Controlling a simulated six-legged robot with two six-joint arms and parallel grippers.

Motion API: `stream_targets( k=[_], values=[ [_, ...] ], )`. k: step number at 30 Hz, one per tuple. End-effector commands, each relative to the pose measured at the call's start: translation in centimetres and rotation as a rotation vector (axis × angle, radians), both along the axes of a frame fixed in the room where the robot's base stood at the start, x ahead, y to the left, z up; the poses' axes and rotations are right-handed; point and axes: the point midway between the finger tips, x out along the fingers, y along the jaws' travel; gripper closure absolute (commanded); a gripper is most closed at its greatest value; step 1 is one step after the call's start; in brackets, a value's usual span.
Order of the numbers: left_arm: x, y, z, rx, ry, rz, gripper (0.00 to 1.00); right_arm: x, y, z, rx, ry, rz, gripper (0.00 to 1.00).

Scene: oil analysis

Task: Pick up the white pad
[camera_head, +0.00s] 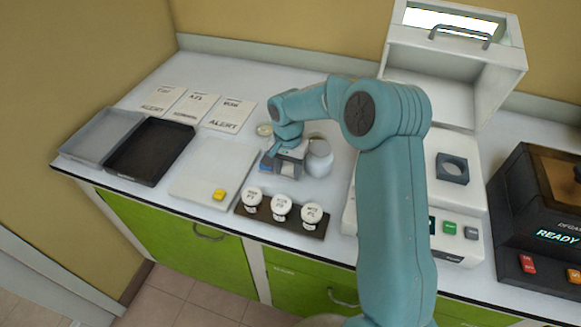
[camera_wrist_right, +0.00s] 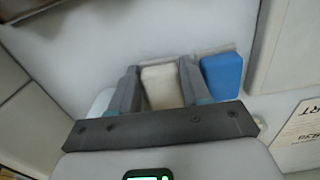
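The white pad (camera_wrist_right: 162,86) lies between the two fingers of my right gripper (camera_wrist_right: 160,90) in the right wrist view. A finger stands close along each side of it, and I cannot tell whether they press on it. A blue pad (camera_wrist_right: 222,75) lies beside it, just outside one finger. In the head view my right gripper (camera_head: 284,168) points down at the counter, left of a white round jar (camera_head: 320,160), and mostly hides the pads. My left gripper is not in view.
A dark rack with several white-capped bottles (camera_head: 281,208) stands in front of the gripper. ALERT cards (camera_head: 229,113) lie behind. White and black machines stand to the right.

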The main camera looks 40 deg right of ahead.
Motion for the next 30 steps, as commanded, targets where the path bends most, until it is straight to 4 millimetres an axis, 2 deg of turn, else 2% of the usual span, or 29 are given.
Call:
stream_targets(
  k=[11, 16, 23, 30],
  values=[
    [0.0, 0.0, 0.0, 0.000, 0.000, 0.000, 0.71, 0.0, 0.0, 0.3, 0.000, -0.001, 0.000, 0.82],
    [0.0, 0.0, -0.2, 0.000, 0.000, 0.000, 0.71, 0.1, 0.0, 1.9, -0.001, -0.004, 0.001, 0.82],
    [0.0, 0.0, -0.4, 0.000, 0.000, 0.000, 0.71, 0.2, 0.0, 7.1, -0.002, -0.008, 0.000, 0.82],
    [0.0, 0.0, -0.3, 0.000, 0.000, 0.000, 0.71, 0.1, 0.0, 14.0, -0.001, -0.006, 0.000, 0.82]
  ],
)
